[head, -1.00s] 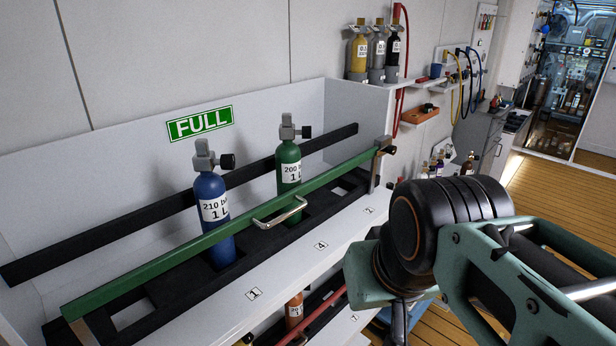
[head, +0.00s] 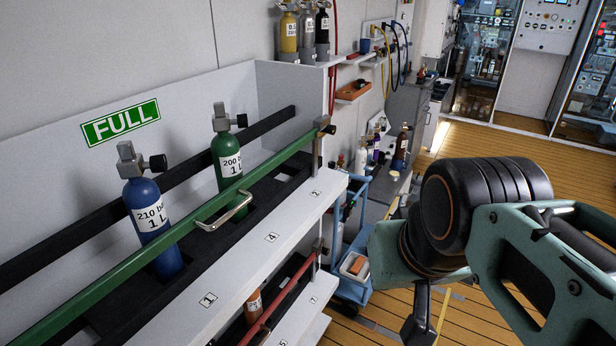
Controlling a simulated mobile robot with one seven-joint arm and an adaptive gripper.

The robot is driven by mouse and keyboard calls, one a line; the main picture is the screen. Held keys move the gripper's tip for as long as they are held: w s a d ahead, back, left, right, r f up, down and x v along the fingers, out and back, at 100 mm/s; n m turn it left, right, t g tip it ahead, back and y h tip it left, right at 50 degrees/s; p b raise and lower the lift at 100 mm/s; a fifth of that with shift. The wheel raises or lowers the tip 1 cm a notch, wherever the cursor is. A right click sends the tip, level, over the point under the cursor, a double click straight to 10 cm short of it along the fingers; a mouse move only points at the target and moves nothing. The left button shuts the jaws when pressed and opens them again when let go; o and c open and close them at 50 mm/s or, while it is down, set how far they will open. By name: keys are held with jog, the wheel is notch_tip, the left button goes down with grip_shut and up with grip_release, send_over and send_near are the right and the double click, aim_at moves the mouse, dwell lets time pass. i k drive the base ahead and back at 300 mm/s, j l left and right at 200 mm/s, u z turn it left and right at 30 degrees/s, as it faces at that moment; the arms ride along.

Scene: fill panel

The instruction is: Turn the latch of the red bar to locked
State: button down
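The red bar (head: 284,294) runs along the front of the lower shelf, under the white upper shelf. Its right end meets a small metal post with a latch (head: 318,250); the latch is too small to tell which way it is turned. The bar's left part runs out of the picture at the bottom. My gripper (head: 418,326) hangs at the bottom, right of the shelves and apart from the red bar. Only a dark part of it shows below my arm, so its opening is hidden.
A green bar (head: 165,240) with a handle crosses the upper shelf before a blue cylinder (head: 150,215) and a green cylinder (head: 227,160). An orange cylinder (head: 253,306) stands behind the red bar. A blue cart (head: 352,290) stands right of the shelves. Wooden floor is free further right.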

aim_at(323, 250)
jog(key=k+j+z, duration=0.15)
jog(key=k+j, duration=0.15)
jog(key=i+l, duration=0.25)
jog(key=i, duration=0.15)
jog(key=i+l+u, duration=0.1)
jog(key=i+l, duration=0.15)
jog(key=i, duration=0.15)
jog(key=i+l, duration=0.2)
jog(key=i+l+u, duration=0.15)
jog(key=l, duration=0.2)
